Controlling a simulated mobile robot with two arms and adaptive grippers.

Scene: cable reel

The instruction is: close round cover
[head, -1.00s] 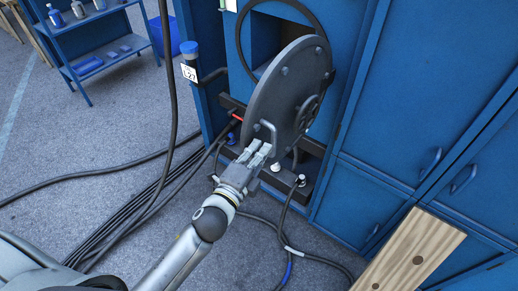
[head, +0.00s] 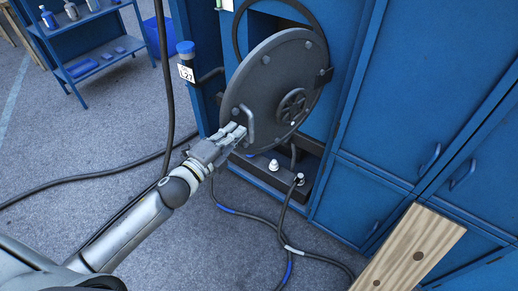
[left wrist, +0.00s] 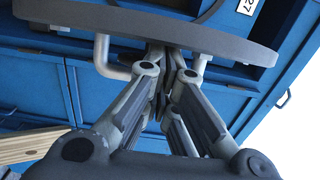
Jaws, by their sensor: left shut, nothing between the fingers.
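The round cover (head: 265,82) is a grey metal disc with bolts, a small wheel and a bar handle (head: 250,124). It stands partly open, at an angle to the blue cabinet, in front of a round opening with a dark rim (head: 238,28). My left gripper (head: 239,133) is shut and empty, with its fingertips close by the handle at the cover's lower left. In the left wrist view the fingers (left wrist: 160,62) reach up to the cover's edge (left wrist: 225,42), beside the handle (left wrist: 103,56). I cannot tell whether they touch it. My right gripper is out of view.
Blue cabinet doors (head: 390,110) stand to the right. A blue-capped post (head: 187,62) stands left of the cover. Dark cables (head: 80,177) lie on the floor. A wooden board (head: 412,248) is at lower right, and a blue shelf (head: 95,62) at upper left.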

